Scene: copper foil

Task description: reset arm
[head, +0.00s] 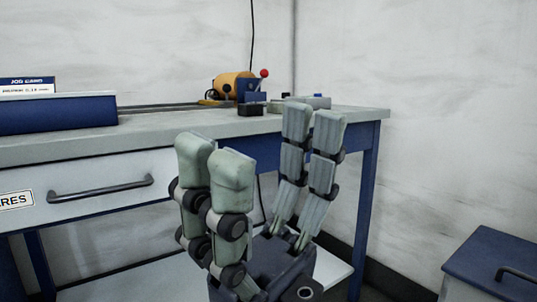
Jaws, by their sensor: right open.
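My right gripper (264,150) fills the middle of the head view in front of the workbench. Its pale green-grey fingers point up and stand wide apart, with one pair at left and one pair at right. It is open, and nothing shows between the fingers. Its dark palm is at the bottom of the picture. The fingers hide part of the bench's front edge and right end. My left gripper is not in view.
The workbench (150,143) has a drawer (90,185) with a dark handle. On it are a blue box (55,115), a yellow motor-like device (233,84) with a red-knobbed lever (263,75), and small dark blocks. A blue-topped cabinet (490,262) stands at lower right. Walls close the back.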

